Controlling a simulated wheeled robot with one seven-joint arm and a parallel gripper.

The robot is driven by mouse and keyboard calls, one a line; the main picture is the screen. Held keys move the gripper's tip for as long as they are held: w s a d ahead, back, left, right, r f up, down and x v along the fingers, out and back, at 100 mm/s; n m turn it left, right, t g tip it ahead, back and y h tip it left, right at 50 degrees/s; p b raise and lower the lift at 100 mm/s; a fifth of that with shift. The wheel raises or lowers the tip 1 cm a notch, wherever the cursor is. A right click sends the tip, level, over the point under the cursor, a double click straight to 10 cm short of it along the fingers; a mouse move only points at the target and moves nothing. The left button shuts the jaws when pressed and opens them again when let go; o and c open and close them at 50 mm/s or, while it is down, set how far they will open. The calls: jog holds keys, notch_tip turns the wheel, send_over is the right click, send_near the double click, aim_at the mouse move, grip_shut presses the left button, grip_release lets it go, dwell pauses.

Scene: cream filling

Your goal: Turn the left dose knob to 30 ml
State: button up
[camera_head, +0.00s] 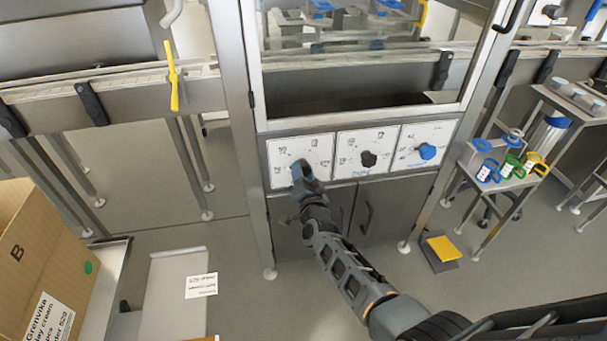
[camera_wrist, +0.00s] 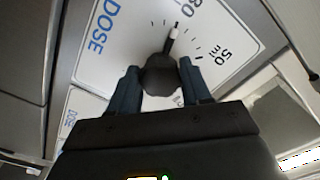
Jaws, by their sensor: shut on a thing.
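The left dose knob (camera_wrist: 160,72) is dark, with a white-tipped pointer, on a white dial plate (camera_wrist: 110,68). My gripper (camera_wrist: 158,80) has its two fingers on either side of the knob, shut on it. In the wrist view the pointer aims at the upper edge, close to a long black tick beside a partly cut-off number that looks like 30. The "50 ml" mark lies further right. In the head view my gripper (camera_head: 303,172) is at the left dial plate (camera_head: 290,152) and hides the knob.
To the right are a middle plate with a black knob (camera_head: 369,158) and a right plate with a blue knob (camera_head: 427,151). A yellow handle (camera_head: 173,80) hangs at left. A cardboard box (camera_head: 35,250) stands at lower left, and a yellow pedal (camera_head: 443,248) is on the floor.

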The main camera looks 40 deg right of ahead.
jog(key=o, duration=1.1)
jog(key=shift+c, duration=0.2)
jog(key=p+v, duration=0.2)
jog(key=v, duration=0.5)
jog(key=shift+s+a+p, duration=0.25)
jog(key=shift+s+p, duration=0.05)
jog(key=shift+s, duration=0.05)
